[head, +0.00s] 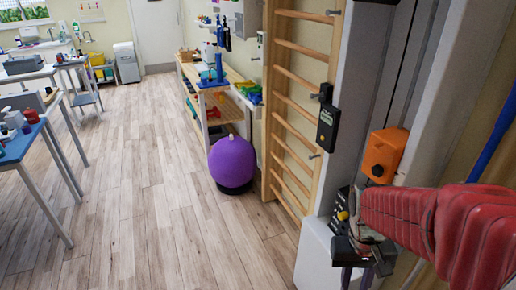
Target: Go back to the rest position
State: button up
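My arm, in a red ribbed sleeve, reaches in from the right edge of the head view. My gripper (357,278) hangs at its end, low at the right of centre, pointing down. The fingertips run to the bottom edge of the picture and are partly cut off. The gripper is in front of a white upright unit and close to a dark panel (341,215); I cannot tell whether they touch.
Wooden wall bars (278,110) and an orange box (384,154) are near the arm. A purple ball (232,162) stands on the floor before a wooden shelf (239,103). A blue-topped table (22,143) is at left. The wooden floor (140,200) between is clear.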

jog(key=s+a+r+t, duration=0.1)
jog(key=a+r+t, duration=0.2)
jog(key=r, duration=0.4)
jog(key=s+a+r+n+t, duration=0.1)
jog(key=s+a+r+t, duration=0.1)
jog(key=r, duration=0.5)
jog(key=shift+a+r+n+t+y, duration=0.15)
jog(key=shift+a+n+t+y, duration=0.15)
jog(key=shift+a+t, duration=0.7)
jog(key=shift+a, duration=0.1)
dwell(0.3)
